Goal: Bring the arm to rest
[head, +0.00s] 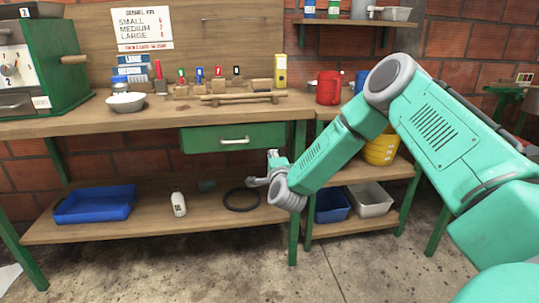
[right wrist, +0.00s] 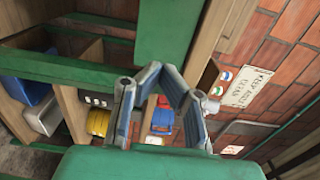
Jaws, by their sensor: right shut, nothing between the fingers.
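My right arm (head: 440,130) comes in from the right of the head view, bent at a high elbow, with its forearm sloping down to the left. My right gripper (head: 262,180) is in front of the bench, below the green drawer (head: 205,140) and close to the bench's right green leg. It is shut and holds nothing. In the right wrist view its fingers (right wrist: 161,72) lean together at the tips, with no object between them. My left gripper is not in view.
The wooden bench (head: 60,128) carries a green machine (head: 52,60), a white bowl (head: 125,102) and small tools. Its lower shelf holds a blue tray (head: 95,204), a white bottle (head: 178,204) and a black ring (head: 241,199). A side shelf holds a yellow bucket (head: 381,149).

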